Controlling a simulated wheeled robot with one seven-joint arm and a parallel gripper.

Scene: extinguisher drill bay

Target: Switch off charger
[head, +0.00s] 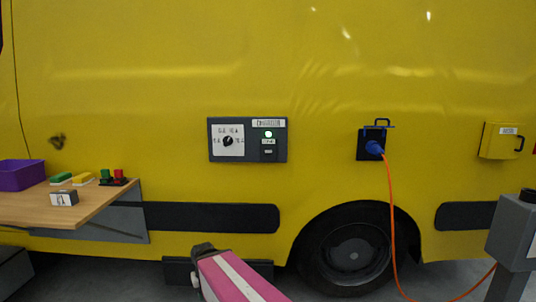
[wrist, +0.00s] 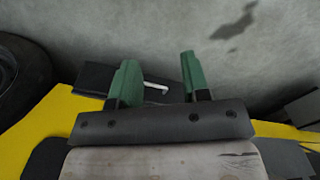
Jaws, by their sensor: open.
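A dark control panel (head: 280,123) is on the yellow van's side in the head view. It has a white dial plate with a black knob (head: 228,141), a lit green lamp (head: 268,134) and a small dark switch (head: 268,152) below it. The panel's label is too small to read surely. My gripper (wrist: 158,62) shows in the wrist view with its green fingers apart and nothing between them. It is low, well below the panel, and faces the grey floor. In the head view my pink arm is at the bottom, and the fingers cannot be made out.
A blue plug (head: 374,148) sits in a socket right of the panel, with an orange cable (head: 391,210) hanging to the floor. A wooden shelf (head: 100,203) with a purple bin (head: 20,175) juts out at left. A grey post (head: 515,225) stands at right. The space before the panel is clear.

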